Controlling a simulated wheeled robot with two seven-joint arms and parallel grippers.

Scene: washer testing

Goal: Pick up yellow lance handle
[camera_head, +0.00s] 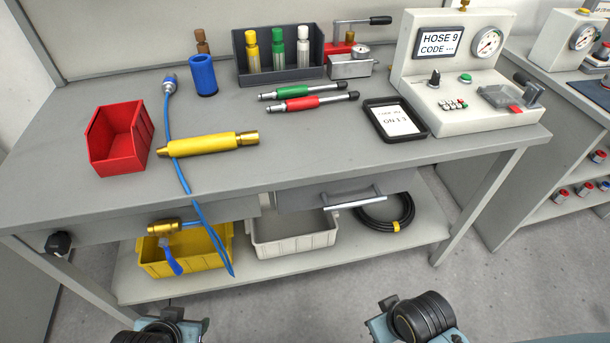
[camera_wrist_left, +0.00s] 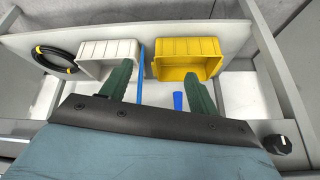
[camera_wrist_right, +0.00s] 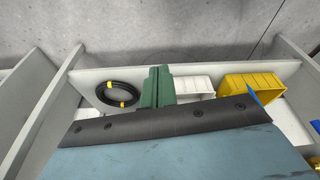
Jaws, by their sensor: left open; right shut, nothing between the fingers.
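The yellow lance handle (camera_head: 208,144) lies on the grey workbench, right of the red bin, with brass ends. A blue hose (camera_head: 174,135) runs down beside its left end and hangs over the bench's front edge. My left gripper (camera_wrist_left: 162,83) is open and empty in the left wrist view, with its two green fingers apart. My right gripper (camera_wrist_right: 157,77) is shut and empty in the right wrist view, its green fingers together. In the head view both arms show only at the bottom edge, below and in front of the bench; their fingers are not visible there.
A red bin (camera_head: 120,139), blue cup (camera_head: 203,75), green (camera_head: 302,91) and red (camera_head: 309,102) handled tools, a black tray (camera_head: 396,120) and a gauge tester (camera_head: 466,75) stand on the bench. Yellow (camera_head: 186,254) and white (camera_head: 291,234) bins sit on the lower shelf. The bench's front middle is clear.

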